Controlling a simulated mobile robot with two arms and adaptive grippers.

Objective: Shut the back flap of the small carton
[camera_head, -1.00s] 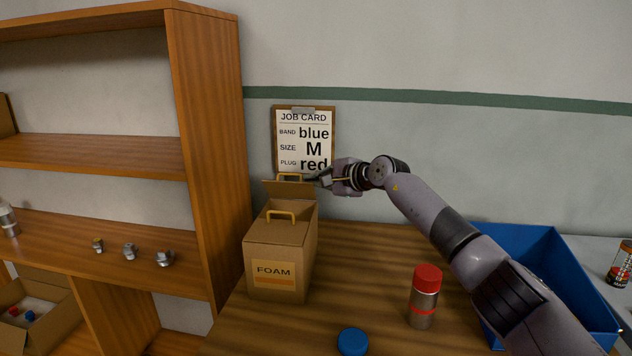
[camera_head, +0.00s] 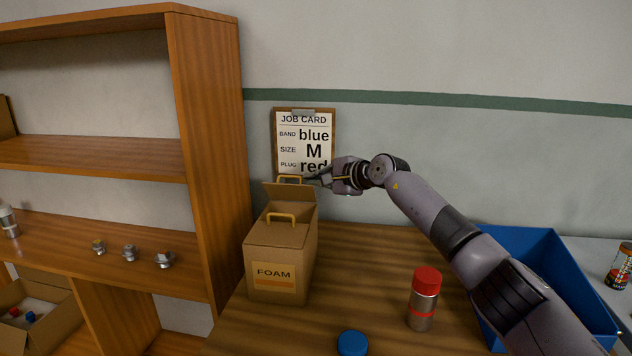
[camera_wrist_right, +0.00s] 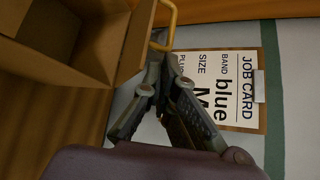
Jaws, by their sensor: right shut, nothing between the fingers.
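The small carton (camera_head: 268,270), labelled FOAM, stands on the wooden table. Its front flap (camera_head: 272,233) with a yellow handle lies flat. Its back flap (camera_head: 291,193) stands up at the rear, with its own yellow handle (camera_head: 289,178) at the top edge. My right gripper (camera_head: 312,181) is shut and empty, just right of the back flap's top. In the right wrist view its fingertips (camera_wrist_right: 166,62) are close to the yellow handle (camera_wrist_right: 166,22) and the open carton (camera_wrist_right: 65,38); whether they touch the handle cannot be told. My left gripper is out of view.
A job card (camera_head: 304,140) is on the wall behind the flap. A shelf unit (camera_head: 208,150) stands close on the left. A red-capped canister (camera_head: 424,300), a blue cap (camera_head: 352,343) and a blue bin (camera_head: 525,250) are to the right. The table between carton and canister is clear.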

